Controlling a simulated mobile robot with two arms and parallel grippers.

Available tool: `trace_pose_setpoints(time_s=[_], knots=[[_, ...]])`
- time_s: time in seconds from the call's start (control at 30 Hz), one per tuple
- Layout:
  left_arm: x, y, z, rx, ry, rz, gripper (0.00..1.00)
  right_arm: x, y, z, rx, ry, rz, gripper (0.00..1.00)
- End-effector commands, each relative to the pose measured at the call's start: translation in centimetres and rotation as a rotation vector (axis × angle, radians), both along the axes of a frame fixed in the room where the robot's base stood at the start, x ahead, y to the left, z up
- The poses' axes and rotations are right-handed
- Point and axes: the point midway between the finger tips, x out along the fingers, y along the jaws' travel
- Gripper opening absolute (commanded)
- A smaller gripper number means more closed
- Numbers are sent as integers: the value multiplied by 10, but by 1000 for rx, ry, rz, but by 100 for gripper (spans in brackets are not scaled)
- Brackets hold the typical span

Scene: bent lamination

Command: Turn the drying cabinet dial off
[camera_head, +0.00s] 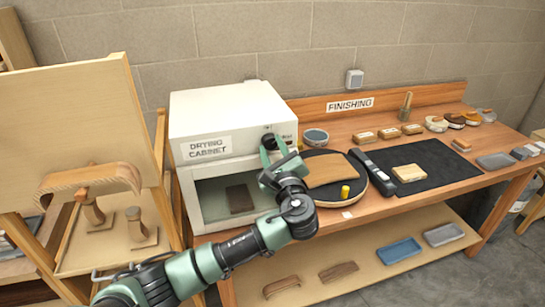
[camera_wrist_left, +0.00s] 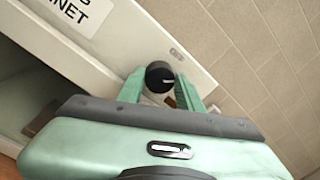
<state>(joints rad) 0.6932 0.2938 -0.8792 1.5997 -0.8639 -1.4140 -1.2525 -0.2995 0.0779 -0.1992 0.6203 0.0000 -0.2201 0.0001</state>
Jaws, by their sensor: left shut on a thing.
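The drying cabinet (camera_head: 200,120) is a white box with a label and a clear-fronted chamber, standing at the left end of the workbench. Its black round dial (camera_head: 268,140) is at the right of the upper front panel. The dial also shows in the left wrist view (camera_wrist_left: 159,76), with a pale pointer mark on its face. My left gripper (camera_head: 273,146) is at the panel, its green fingers on either side of the dial and shut on it. In the left wrist view the fingers (camera_wrist_left: 161,88) flank the dial. My right gripper is not in view.
A round black turntable (camera_head: 322,197) with a curved wood piece (camera_head: 323,168) and a yellow cylinder (camera_head: 345,192) stands right of the cabinet. A black mat (camera_head: 440,160) and several small wood blocks lie farther right. A wooden stand (camera_head: 95,120) is at left.

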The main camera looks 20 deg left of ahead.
Motion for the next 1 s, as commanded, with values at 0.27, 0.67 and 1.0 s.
trace_pose_setpoints(time_s=[0.27, 0.67, 1.0], knots=[[0, -1, -9, -222, -145, -1, 0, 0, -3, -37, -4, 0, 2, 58], [0, -1, -9, -514, -342, 0, 0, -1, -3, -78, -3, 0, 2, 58], [0, -1, -7, -664, -442, 1, 0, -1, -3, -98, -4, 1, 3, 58]])
